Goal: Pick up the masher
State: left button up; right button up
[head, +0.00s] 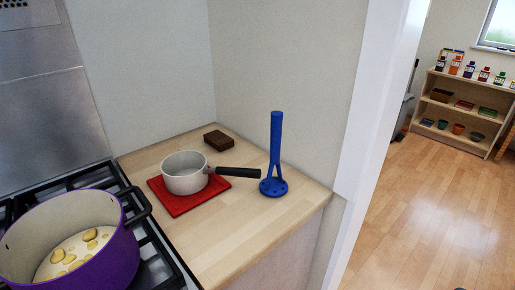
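A blue masher (276,150) stands upright on the wooden counter (241,231), its round perforated head down and its handle pointing up. It is near the counter's right end, close to the wall. The black handle of a small saucepan reaches to just beside the masher's lower part; I cannot tell whether they touch. Neither of my grippers shows in the head view.
The white saucepan (185,182) sits on a red mat (168,203). A dark brown block (219,140) lies behind it. A purple pot (112,262) with yellowish pieces stands on the stove at left. Open wooden floor (430,215) and a shelf (455,133) are at right.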

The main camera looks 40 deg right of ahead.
aim_at(273, 187)
jog(key=z, duration=1.35)
jog(key=j+u, duration=0.15)
jog(key=u, duration=1.35)
jog(key=z, duration=0.4)
jog(key=l+z, duration=0.1)
jog(key=z, duration=0.65)
jog(key=i+z, duration=0.1)
jog(key=z, duration=0.25)
